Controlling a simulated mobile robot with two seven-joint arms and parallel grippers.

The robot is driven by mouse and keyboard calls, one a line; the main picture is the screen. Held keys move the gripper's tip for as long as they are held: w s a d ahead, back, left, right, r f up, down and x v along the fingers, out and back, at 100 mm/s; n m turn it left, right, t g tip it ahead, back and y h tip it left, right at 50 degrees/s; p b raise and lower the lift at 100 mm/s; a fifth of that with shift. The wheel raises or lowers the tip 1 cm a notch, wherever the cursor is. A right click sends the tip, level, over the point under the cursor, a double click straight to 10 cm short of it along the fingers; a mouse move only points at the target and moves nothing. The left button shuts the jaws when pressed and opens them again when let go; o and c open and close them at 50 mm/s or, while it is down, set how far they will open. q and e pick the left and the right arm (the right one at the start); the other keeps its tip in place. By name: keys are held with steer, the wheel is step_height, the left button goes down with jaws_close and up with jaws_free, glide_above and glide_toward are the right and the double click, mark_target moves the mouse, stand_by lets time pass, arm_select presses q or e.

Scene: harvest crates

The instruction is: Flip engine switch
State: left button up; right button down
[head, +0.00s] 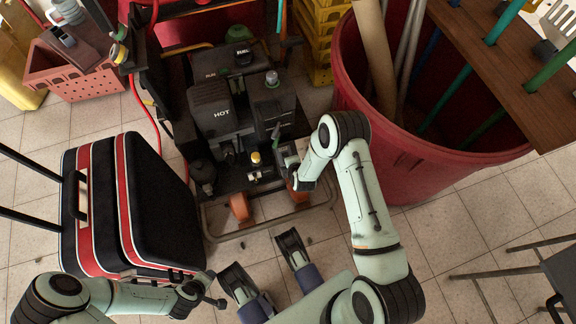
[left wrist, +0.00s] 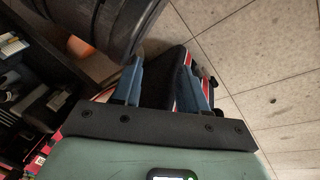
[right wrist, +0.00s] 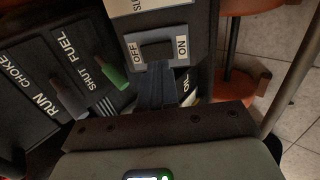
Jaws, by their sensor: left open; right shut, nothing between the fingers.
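The engine switch (right wrist: 157,48) is a dark rocker between white OFF and ON labels on a grey plate, in the right wrist view. Its position is hard to tell. It is on the black machine (head: 213,105) marked HOT in the head view. My right gripper (right wrist: 155,68) is shut and empty. Its fingertips are right at the lower edge of the switch plate and cover part of it; contact cannot be told. My left gripper (left wrist: 163,62) is open and empty, its blue fingers spread, with the striped suitcase (left wrist: 188,80) behind them.
Green FUEL (right wrist: 110,72) and grey CHOKE (right wrist: 68,98) levers sit left of the switch. In the head view the black suitcase (head: 146,200) stands left of the machine. A red bin (head: 385,150) with poles stands to the right.

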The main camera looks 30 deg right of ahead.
arm_select(q)
steer(key=shift+g+h, duration=0.4)
steer(key=s+r+p, duration=0.1)
steer(key=s+d+r+p, duration=0.1)
steer(key=r, duration=0.1)
steer(key=d+r+p, duration=0.1)
steer(key=shift+s+d+r, duration=0.2)
steer(key=shift+s+r, duration=0.15)
steer(key=shift+s, duration=0.05)
arm_select(e)
steer(key=v, duration=1)
steer(key=shift+s+r, duration=0.2)
steer(key=shift+a, duration=0.1)
